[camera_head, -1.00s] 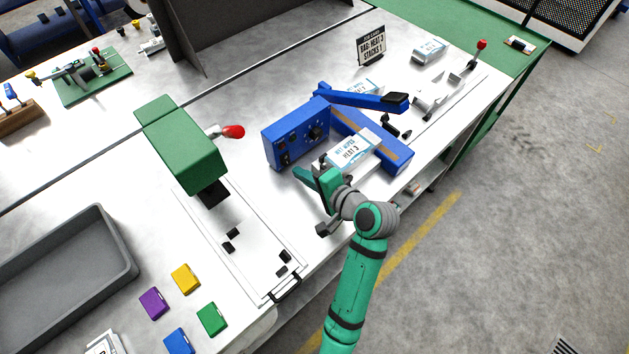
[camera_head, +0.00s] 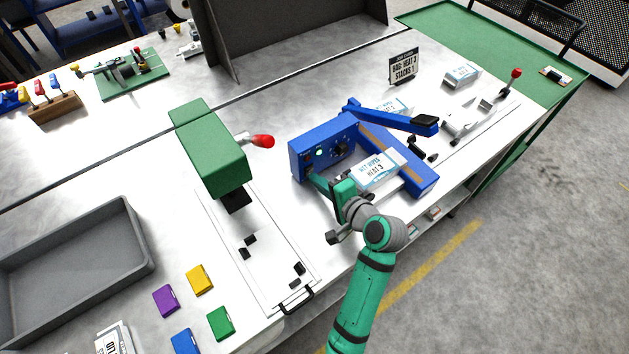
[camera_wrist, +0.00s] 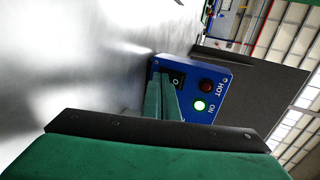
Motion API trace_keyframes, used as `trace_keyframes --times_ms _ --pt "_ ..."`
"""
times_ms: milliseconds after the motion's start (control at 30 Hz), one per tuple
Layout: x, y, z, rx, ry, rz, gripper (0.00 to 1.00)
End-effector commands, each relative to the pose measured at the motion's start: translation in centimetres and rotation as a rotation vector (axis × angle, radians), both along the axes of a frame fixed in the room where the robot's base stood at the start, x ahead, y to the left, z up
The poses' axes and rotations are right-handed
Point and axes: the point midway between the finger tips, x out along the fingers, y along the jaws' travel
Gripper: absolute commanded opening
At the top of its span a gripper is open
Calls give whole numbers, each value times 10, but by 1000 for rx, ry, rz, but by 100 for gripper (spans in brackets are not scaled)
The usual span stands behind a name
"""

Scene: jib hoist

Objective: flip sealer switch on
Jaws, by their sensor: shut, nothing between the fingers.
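The blue sealer (camera_head: 322,146) stands on the white bench, with its lever arm (camera_head: 390,117) raised. In the wrist view its front panel (camera_wrist: 217,77) carries a black rocker switch (camera_wrist: 177,79), a dark red HOT lamp (camera_wrist: 206,86) and a lit green ON lamp (camera_wrist: 200,105). My gripper (camera_head: 311,177) is shut and empty, its fingertips at the panel by the switch. The wrist view also shows the fingers (camera_wrist: 160,84) right beside the switch, partly covering it. I cannot tell whether they touch it. A "HEAT 3" wipes pack (camera_head: 375,169) lies at the sealer's front.
A green press (camera_head: 212,150) with a red-knobbed lever (camera_head: 262,141) stands left of the sealer. A sign (camera_head: 403,66) stands behind. A grey tray (camera_head: 140,230) and several coloured blocks (camera_head: 200,278) lie at the left. Bare bench lies between press and sealer.

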Motion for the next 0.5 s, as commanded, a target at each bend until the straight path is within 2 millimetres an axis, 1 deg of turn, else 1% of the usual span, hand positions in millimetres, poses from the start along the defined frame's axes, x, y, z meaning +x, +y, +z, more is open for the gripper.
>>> trace_keyframes --times_ms 267,500 --pt "0 0 2 -2 -1 0 0" --pt "1 0 12 -1 -3 0 0"
